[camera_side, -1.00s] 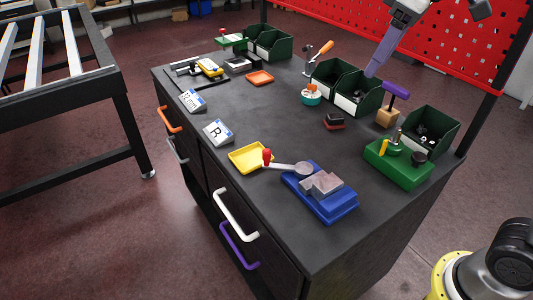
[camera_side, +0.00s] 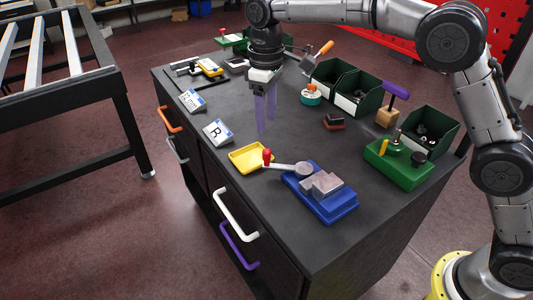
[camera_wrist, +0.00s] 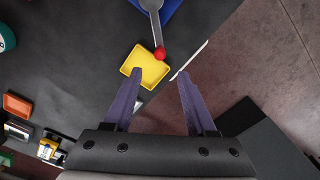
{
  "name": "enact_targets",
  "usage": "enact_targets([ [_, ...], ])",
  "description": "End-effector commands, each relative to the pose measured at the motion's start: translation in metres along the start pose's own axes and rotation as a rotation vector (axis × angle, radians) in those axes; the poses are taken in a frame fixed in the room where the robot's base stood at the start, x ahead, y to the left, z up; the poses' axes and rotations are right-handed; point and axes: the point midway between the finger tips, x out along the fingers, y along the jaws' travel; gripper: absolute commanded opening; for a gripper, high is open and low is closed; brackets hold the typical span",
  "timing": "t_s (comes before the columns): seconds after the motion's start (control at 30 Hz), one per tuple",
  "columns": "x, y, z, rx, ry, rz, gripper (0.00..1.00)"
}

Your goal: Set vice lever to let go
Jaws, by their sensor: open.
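The blue vice (camera_side: 322,196) with grey jaws sits near the front right corner of the table. Its lever (camera_side: 286,166) is a grey bar with a red knob (camera_side: 267,156), pointing left over the edge of the yellow tray. In the wrist view the red knob (camera_wrist: 160,53) and lever (camera_wrist: 155,22) show at the top centre, with a corner of the blue vice base. My gripper (camera_side: 265,131) has purple fingers, points down and is empty. It is behind the yellow tray, apart from the lever. In the wrist view its fingers (camera_wrist: 161,77) are spread open.
The yellow tray (camera_side: 238,161) lies next to the lever. A label block marked R (camera_side: 217,132) stands left of my gripper. A green fixture (camera_side: 399,167), dark green bins (camera_side: 357,92) and a purple-handled tool (camera_side: 393,92) are to the right.

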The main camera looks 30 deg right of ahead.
Motion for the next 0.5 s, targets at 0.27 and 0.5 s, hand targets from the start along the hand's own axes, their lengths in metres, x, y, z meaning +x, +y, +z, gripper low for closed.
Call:
enact_targets([
  [0.27, 0.056, 0.000, 0.002, 0.001, -0.005, -0.001, 0.57],
  [0.5, 0.096, 0.000, 0.001, 0.001, -0.002, -0.001, 0.57],
])
